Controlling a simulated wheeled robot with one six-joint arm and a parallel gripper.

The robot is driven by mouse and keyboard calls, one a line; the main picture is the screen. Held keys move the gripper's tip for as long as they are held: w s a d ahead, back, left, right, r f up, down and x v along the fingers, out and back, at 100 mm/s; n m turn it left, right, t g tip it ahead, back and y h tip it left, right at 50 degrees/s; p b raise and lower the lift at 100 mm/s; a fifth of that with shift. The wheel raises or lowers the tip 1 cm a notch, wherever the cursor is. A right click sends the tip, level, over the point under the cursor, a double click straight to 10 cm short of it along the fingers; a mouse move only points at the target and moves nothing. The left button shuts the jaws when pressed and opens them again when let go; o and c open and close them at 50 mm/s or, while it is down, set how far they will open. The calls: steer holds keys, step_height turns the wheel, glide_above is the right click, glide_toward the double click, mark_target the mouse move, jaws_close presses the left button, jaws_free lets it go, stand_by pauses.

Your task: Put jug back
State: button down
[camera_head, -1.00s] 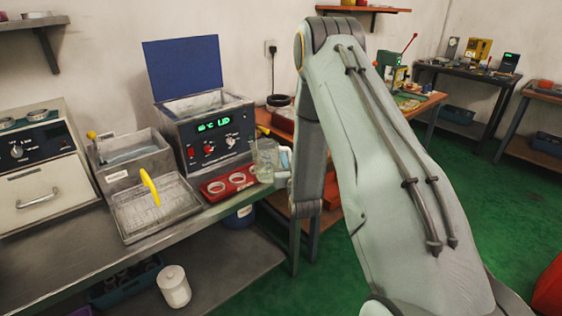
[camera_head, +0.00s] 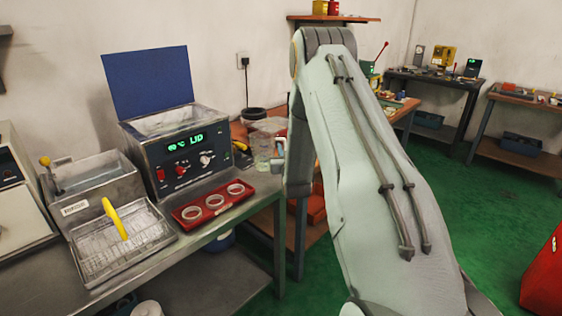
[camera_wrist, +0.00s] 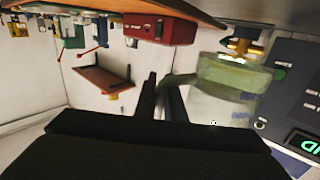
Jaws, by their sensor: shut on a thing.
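The clear, greenish jug (camera_head: 262,147) is in the head view, just right of the heated bath. In the wrist view the jug (camera_wrist: 228,88) appears right of the fingers, with its handle between them. My gripper (camera_head: 280,157) is shut on the handle; its dark fingers (camera_wrist: 160,98) show in the wrist view. My forearm hides part of the gripper and the jug's right side. I cannot tell whether the jug's base touches a surface.
The heated bath (camera_head: 183,160) stands with its blue lid up. A red tray (camera_head: 213,215) with 3 rings lies before it. A wire basket (camera_head: 100,258) with a yellow handle and a small tank (camera_head: 92,200) are to its left. An orange-topped bench (camera_head: 240,131) is behind.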

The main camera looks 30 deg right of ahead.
steer(key=shift+f+p, duration=0.35)
steer(key=shift+f, duration=1.95)
steer(key=shift+f, duration=0.2)
steer(key=c, duration=1.8)
jaws_free()
steer(key=shift+c, duration=0.2)
steer(key=shift+r, duration=0.15)
